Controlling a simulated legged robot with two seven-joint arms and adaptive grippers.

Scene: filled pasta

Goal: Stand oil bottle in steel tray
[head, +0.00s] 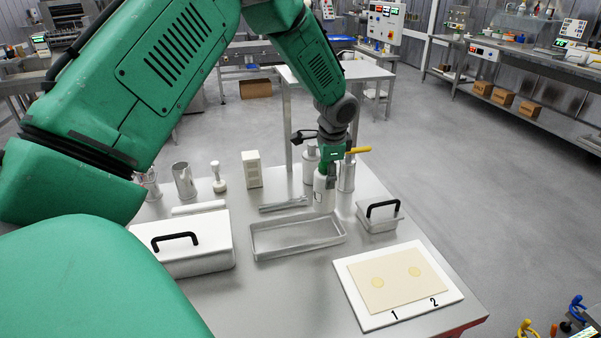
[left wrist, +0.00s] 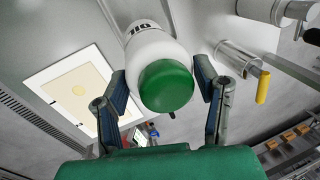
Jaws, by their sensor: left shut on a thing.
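The oil bottle (head: 321,198) is white and upright just behind the right rear corner of the steel tray in the head view. In the left wrist view the oil bottle (left wrist: 154,46) shows its lettering and a green cap (left wrist: 166,86) between the fingers. My left gripper (head: 328,172) is shut on the oil bottle from above. I cannot tell whether the bottle's base touches the table. The steel tray (head: 262,257) is shallow, rectangular and empty, at the middle of the table. My right gripper is not in view.
A lidded box (head: 207,262) stands left of the tray. A small lidded steel box (head: 378,224) stands right. A white board (head: 446,289) with a dough sheet lies front right. Metal utensils (head: 284,204) lie behind the tray. A steel canister (head: 347,178) stands close right of the bottle.

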